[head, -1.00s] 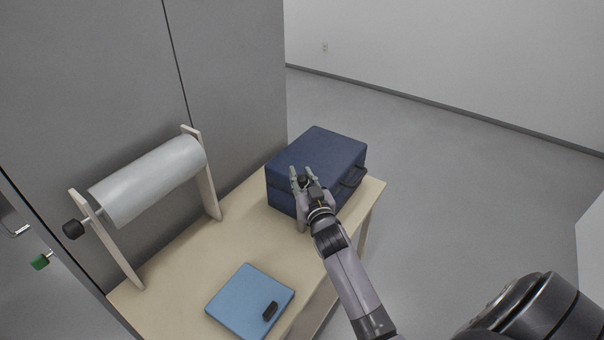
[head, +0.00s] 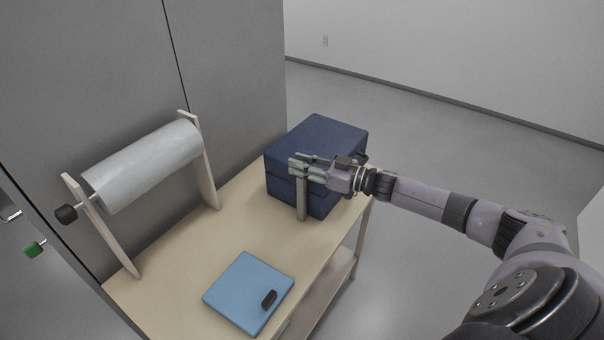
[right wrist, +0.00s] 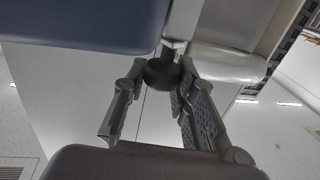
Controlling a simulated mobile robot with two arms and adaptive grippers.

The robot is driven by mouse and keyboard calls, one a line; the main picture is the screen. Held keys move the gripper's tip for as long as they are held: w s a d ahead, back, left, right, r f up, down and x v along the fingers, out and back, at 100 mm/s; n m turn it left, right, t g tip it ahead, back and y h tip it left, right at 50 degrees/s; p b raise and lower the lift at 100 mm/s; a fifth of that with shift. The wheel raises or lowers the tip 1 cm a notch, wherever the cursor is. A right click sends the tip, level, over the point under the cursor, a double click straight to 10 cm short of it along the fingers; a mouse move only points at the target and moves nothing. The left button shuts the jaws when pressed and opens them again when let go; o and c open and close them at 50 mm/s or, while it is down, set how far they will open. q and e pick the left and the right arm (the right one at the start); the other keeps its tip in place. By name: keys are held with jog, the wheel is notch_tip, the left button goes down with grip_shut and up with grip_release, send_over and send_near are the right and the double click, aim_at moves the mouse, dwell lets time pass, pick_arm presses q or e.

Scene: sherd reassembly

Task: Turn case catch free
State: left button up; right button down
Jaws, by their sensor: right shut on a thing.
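The dark blue case (head: 325,132) lies shut on the far end of the wooden table (head: 240,218). My right gripper (head: 298,167) is level at its near face and points left. Its fingers cover the catch area in the head view. In the right wrist view, the fingertips (right wrist: 160,72) close on a dark round knob (right wrist: 162,74), which seems to be the case catch. The case (right wrist: 80,22) fills the upper left there. How far the catch is turned cannot be told. My left gripper is out of view.
A pale upright post (head: 301,200) stands just below the gripper, by the case. A grey roll (head: 150,165) hangs between two supports at the left. A light blue flat box (head: 248,290) with a black handle lies on the near table. The table's middle is clear.

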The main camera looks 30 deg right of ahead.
jog(key=n+g+y+b, duration=0.2)
jog(key=b, duration=0.1)
jog(key=n+g+y+b, duration=0.2)
jog(key=y+b, duration=0.1)
jog(key=shift+w+d+f+g, duration=0.1)
jog(key=shift+f+g, duration=0.05)
jog(key=shift+g, duration=0.15)
jog(key=shift+r+n+g+y+b, duration=0.2)
jog(key=shift+n+g+y+b, duration=0.3)
jog(key=shift+n+g+b, duration=0.3)
jog(key=c, duration=1.3)
grip_release()
notch_tip(320, 180, up, 10)
